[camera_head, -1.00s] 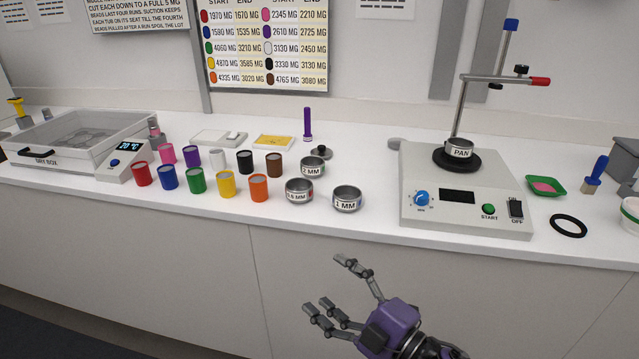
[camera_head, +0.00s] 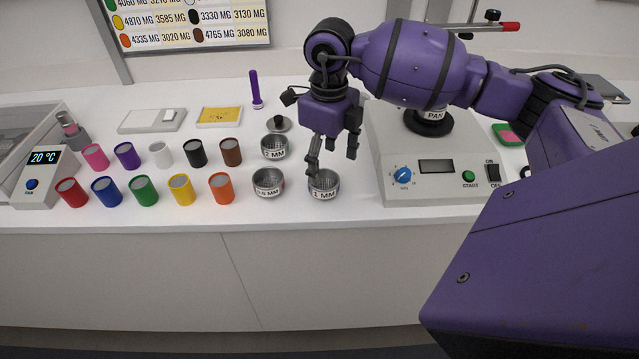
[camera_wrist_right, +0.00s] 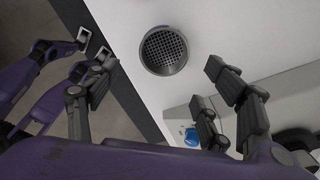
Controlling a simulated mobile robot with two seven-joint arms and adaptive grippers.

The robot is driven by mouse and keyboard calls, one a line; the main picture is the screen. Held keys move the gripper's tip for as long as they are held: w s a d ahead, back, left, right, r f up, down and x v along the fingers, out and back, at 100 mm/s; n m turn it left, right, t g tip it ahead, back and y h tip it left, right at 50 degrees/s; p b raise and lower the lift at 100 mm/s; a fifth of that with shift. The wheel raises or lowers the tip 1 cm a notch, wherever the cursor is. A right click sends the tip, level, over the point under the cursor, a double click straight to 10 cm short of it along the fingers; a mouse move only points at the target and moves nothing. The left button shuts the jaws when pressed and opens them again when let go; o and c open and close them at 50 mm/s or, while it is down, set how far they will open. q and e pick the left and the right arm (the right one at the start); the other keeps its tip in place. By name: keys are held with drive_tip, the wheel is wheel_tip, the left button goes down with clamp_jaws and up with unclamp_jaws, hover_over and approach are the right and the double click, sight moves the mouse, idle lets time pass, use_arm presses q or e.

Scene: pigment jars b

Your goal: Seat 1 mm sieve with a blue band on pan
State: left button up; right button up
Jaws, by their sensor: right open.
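The 1 mm sieve (camera_head: 323,188) is a short metal cup with a white label, upright near the counter's front edge. The pan (camera_head: 435,115) sits on the black round plate of the shaker, largely hidden by my right arm. My left gripper does not show in the head view.
The 0.5 mm sieve (camera_head: 268,182) stands close left of the 1 mm sieve, with the 2 mm sieve (camera_head: 274,147) behind. The shaker (camera_head: 385,165) is close on the right. Several coloured jars stand further left. A lid (camera_head: 279,124) lies behind the sieves.

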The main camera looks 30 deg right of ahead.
sight(324, 189)
drive_tip(key=f, duration=0.4)
drive_tip(key=w+f+p, duration=0.1)
drive_tip(key=f, duration=0.1)
drive_tip(key=shift+a, duration=0.1)
drive_tip(key=shift+f, duration=0.35)
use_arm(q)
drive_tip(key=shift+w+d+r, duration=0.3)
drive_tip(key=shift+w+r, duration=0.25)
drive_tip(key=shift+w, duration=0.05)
use_arm(e)
drive_tip(key=shift+c, duration=0.2)
drive_tip(key=c, duration=1.1)
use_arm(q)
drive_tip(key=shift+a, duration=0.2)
use_arm(e)
drive_tip(key=shift+c, duration=0.7)
drive_tip(key=shift+r, duration=0.1)
